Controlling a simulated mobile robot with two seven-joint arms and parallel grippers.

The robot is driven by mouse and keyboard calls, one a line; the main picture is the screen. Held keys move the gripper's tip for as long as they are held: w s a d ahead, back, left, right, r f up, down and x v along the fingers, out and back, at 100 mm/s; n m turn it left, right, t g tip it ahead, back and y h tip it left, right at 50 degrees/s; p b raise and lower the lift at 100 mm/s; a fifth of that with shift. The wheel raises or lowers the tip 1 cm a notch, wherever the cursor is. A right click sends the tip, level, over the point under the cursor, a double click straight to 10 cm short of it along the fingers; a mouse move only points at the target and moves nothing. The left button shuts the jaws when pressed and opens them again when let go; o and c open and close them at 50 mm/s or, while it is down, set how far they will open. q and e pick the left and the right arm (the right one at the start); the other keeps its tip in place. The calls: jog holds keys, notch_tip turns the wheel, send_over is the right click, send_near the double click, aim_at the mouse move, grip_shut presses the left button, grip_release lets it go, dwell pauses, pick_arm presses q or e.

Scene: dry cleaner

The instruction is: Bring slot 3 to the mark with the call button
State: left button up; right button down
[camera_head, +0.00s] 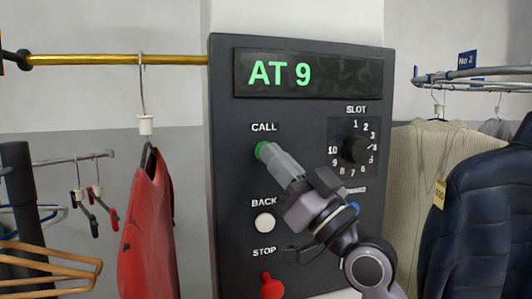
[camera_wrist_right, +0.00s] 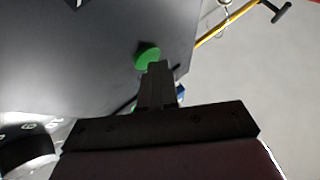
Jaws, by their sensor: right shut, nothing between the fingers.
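The dark control panel (camera_head: 225,200) fills the middle of the head view. Its display (camera_head: 308,73) reads "AT 9" in green. The green call button (camera_head: 261,150) sits under the word CALL and is partly covered by my right gripper (camera_head: 270,156). That gripper is shut and empty, its fingertips at the button; I cannot tell whether it is pressed in. In the right wrist view the green button (camera_wrist_right: 147,55) shows just beyond the closed fingertips (camera_wrist_right: 157,68). The slot dial (camera_head: 356,149) is black with numbers around it; its setting is unclear. My left gripper is out of view.
A white back button (camera_head: 264,223) and red stop knob (camera_head: 271,287) lie below. A blue button (camera_head: 354,207) is partly hidden by my arm. A red garment (camera_head: 148,225) hangs left from a yellow rail (camera_head: 100,60). A cream sweater (camera_head: 420,175) and navy jacket (camera_head: 480,210) hang right.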

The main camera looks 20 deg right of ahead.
jog(key=shift+w, duration=0.25)
jog(key=shift+s, duration=0.1)
dwell(0.4)
jog(key=shift+s, duration=0.75)
jog(key=shift+p, duration=0.3)
jog(key=s+p, duration=0.1)
jog(key=s, duration=0.4)
jog(key=shift+d, duration=0.1)
